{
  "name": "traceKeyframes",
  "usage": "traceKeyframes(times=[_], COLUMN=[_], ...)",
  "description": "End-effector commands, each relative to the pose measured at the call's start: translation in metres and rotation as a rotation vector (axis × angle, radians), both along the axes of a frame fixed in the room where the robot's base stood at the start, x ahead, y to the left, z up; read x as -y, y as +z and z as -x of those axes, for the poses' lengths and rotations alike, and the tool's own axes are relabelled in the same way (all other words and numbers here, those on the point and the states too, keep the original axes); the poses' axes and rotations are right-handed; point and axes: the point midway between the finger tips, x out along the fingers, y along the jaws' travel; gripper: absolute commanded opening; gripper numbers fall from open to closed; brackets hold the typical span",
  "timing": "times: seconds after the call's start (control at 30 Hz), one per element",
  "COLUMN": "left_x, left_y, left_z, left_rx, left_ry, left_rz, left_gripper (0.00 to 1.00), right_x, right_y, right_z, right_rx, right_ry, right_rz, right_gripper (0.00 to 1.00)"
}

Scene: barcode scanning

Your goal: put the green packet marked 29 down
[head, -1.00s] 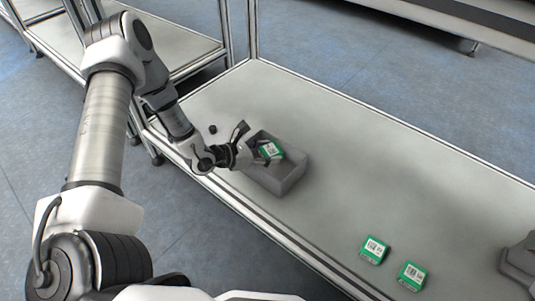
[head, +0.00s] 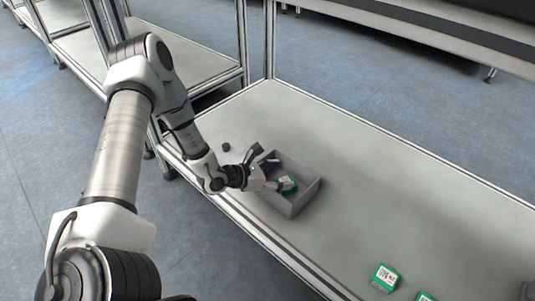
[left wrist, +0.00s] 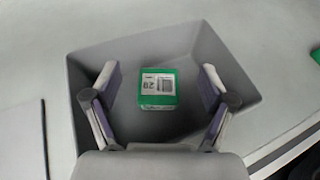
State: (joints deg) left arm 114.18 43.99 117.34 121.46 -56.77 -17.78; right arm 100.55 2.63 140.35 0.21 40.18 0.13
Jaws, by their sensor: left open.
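The green packet (head: 288,184) with a white label lies inside the grey open bin (head: 293,208). My left gripper (head: 271,172) is at the bin. In the left wrist view, its two fingers (left wrist: 160,77) are spread wide, one on each side of the packet, with gaps between. The packet appears to rest on the bin floor. My right gripper is not in view.
Two more green packets with white labels, one (head: 384,277) and another (head: 425,297), lie on the table near its front edge. A small dark object (head: 226,146) stands left of the bin. A dark grey item (head: 528,291) is cut off at right. The table (head: 400,200) right of the bin is clear.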

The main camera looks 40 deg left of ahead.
Motion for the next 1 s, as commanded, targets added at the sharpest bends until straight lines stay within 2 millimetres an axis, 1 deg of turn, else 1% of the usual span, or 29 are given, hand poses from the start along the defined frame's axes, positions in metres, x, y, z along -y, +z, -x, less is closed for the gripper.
traceKeyframes(times=[0.03, 0.07, 0.17, 0.3, 0.4, 0.5, 0.57, 0.63, 0.67, 0.73, 0.77, 0.8, 0.83, 0.87, 0.9, 0.93, 0.97, 1.0], left_x=[0.0, -0.003, -0.014, -0.031, -0.04, -0.047, -0.049, -0.045, -0.038, -0.011, 0.005, 0.029, 0.048, 0.064, 0.078, 0.081, 0.079, 0.071], left_y=[0.015, 0.016, 0.028, 0.045, 0.052, 0.056, 0.056, 0.054, 0.052, 0.045, 0.041, 0.033, 0.026, 0.018, 0.006, -0.003, -0.01, -0.018], left_z=[0.0, 0.005, 0.025, 0.057, 0.076, 0.09, 0.095, 0.1, 0.103, 0.115, 0.125, 0.143, 0.163, 0.187, 0.224, 0.25, 0.272, 0.293], left_rx=[0.001, -0.001, -0.001, 0.0, 0.0, 0.0, 0.001, -0.007, -0.016, -0.06, -0.089, -0.137, -0.181, -0.231, -0.295, -0.337, -0.366, -0.385], left_ry=[0.0, 0.004, 0.008, 0.009, 0.007, 0.004, 0.004, -0.024, -0.055, -0.189, -0.278, -0.424, -0.558, -0.711, -0.935, -1.1, -1.25, -1.426], left_rz=[0.0, 0.002, 0.007, 0.007, 0.005, 0.003, 0.001, -0.003, -0.01, -0.036, -0.056, -0.095, -0.138, -0.193, -0.291, -0.377, -0.469, -0.589], left_gripper=[0.83, 0.83, 0.83, 0.83, 0.83, 0.83, 0.83, 0.83, 0.83, 0.83, 0.83, 0.83, 0.83, 0.83, 0.83, 0.83, 0.83, 0.83], right_x=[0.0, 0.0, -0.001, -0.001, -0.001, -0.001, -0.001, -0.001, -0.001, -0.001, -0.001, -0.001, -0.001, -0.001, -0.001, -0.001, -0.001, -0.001], right_y=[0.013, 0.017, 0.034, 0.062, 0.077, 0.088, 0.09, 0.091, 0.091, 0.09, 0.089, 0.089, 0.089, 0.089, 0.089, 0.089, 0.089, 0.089], right_z=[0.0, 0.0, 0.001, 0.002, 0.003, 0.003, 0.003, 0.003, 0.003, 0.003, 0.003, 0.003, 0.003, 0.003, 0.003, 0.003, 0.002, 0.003], right_rx=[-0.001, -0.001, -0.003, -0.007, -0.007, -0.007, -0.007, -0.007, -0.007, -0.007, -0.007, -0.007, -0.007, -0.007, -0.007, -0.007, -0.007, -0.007], right_ry=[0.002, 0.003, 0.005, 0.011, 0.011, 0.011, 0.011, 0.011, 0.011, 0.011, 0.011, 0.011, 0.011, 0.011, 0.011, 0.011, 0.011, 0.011], right_rz=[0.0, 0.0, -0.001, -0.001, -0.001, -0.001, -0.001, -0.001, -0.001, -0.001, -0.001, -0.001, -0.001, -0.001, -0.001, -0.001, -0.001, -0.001], right_gripper=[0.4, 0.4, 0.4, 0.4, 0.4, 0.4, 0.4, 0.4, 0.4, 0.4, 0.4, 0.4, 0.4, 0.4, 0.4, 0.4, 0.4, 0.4])
